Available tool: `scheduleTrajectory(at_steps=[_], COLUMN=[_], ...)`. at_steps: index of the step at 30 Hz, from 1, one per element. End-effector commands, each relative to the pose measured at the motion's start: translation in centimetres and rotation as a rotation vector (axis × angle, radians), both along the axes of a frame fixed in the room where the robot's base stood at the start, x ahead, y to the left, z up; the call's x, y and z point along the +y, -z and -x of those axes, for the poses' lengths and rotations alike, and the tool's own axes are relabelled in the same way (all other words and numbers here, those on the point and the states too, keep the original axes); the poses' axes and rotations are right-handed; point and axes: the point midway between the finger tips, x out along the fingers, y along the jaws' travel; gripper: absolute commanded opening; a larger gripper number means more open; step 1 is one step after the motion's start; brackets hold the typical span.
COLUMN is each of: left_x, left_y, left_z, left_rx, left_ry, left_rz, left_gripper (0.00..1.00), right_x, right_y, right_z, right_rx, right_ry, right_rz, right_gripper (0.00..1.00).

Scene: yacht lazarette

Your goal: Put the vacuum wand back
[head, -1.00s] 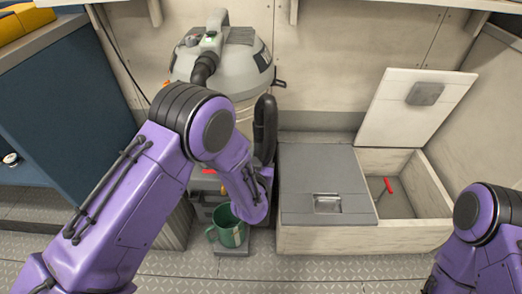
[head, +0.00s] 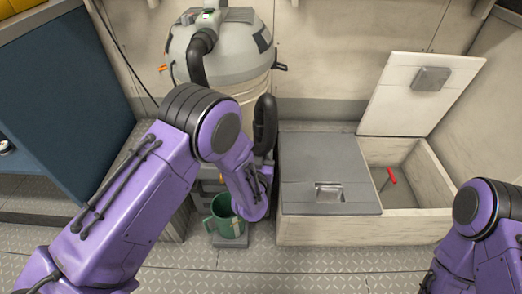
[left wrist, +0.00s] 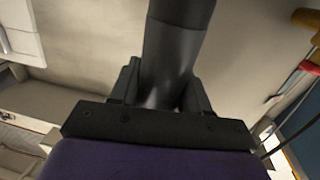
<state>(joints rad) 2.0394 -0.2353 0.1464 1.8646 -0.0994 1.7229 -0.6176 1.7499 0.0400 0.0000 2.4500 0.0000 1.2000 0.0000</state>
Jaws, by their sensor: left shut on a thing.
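The vacuum (head: 225,55) has a grey domed top and stands against the back wall, with a black hose (head: 203,42) curving down from its front. In the left wrist view, my left gripper (left wrist: 165,95) is shut on a dark round tube, the vacuum wand (left wrist: 175,45). In the head view, a black curved piece (head: 265,125) rises beside my left forearm, in front of the vacuum. My forearm hides my left gripper's fingers there. My right arm is at the lower right; its gripper does not show.
A green mug (head: 224,218) stands on a small grey step below my left forearm. A bench locker (head: 340,233) has one grey lid (head: 325,165) shut and one pale lid (head: 420,95) raised, with a red-handled tool (head: 391,176) inside. A blue cabinet (head: 65,105) stands left.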

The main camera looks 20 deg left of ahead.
Motion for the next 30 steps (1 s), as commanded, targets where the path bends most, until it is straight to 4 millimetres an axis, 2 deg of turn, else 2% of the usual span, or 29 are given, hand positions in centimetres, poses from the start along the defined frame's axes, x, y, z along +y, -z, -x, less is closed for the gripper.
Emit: scheduleTrajectory(at_steps=[15, 30], left_x=[0.0, -0.1], left_y=[2.4, 2.5], left_z=[0.1, 0.1], left_rx=[-0.002, -0.001], left_ry=[0.000, 0.001], left_rz=[0.000, -0.001], left_gripper=[0.16, 0.16], right_x=[0.0, 0.0], right_y=[1.9, 1.7], right_z=[0.0, 0.0], right_rx=[0.000, 0.000], right_ry=[0.000, 0.000], right_rz=[0.000, 0.000], right_gripper=[0.43, 0.43])
